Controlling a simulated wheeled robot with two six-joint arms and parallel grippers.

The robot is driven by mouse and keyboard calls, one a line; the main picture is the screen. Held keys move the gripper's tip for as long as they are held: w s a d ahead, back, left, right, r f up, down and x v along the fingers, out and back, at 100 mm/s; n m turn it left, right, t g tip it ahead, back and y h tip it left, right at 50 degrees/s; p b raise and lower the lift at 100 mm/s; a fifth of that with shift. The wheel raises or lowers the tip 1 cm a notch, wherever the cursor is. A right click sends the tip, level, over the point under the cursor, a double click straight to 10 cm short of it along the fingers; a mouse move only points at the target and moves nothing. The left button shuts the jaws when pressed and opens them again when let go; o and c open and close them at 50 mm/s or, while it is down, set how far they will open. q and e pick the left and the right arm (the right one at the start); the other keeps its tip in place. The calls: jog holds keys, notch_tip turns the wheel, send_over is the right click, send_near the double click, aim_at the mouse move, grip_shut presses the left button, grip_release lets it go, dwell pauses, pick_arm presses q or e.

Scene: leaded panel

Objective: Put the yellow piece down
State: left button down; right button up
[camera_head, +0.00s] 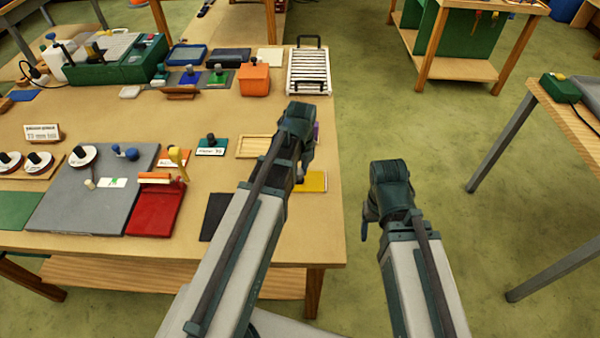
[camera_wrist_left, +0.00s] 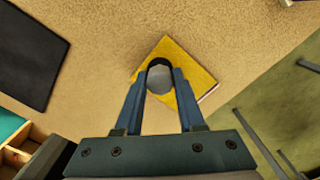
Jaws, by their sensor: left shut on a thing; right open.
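The yellow piece (camera_head: 314,182) is a flat square near the right edge of the table, partly hidden behind my left arm in the head view. In the left wrist view the yellow piece (camera_wrist_left: 189,70) lies tilted like a diamond under my fingers. My left gripper (camera_wrist_left: 160,72) is shut on its grey round knob. In the head view my left gripper (camera_head: 301,160) hides the knob. I cannot tell whether the piece touches the table or hangs just above it. My right gripper (camera_head: 371,222) is open and empty, right of the table over the floor.
A shallow wooden tray (camera_head: 240,146) is left of my left gripper. A dark mat (camera_head: 212,217) lies nearer the front. A white slatted rack (camera_head: 309,72) and orange box (camera_head: 253,80) stand behind.

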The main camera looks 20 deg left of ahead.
aim_at(300, 172)
pick_arm(q)
jog(key=c, duration=0.5)
grip_release()
notch_tip(300, 172, up, 12)
jog(key=p, duration=1.3)
jog(key=s+d+n, duration=0.4)
jog(key=n, duration=0.2)
jog(key=s+d+n, duration=0.4)
jog(key=s+n, duration=0.1)
jog(key=n, duration=0.2)
jog(key=s+d+n, duration=0.4)
jog(key=d+n, duration=0.1)
jog(key=n, duration=0.2)
jog(key=shift+s+r+y, duration=0.15)
jog(key=shift+y, duration=0.25)
jog(key=shift+b, duration=0.3)
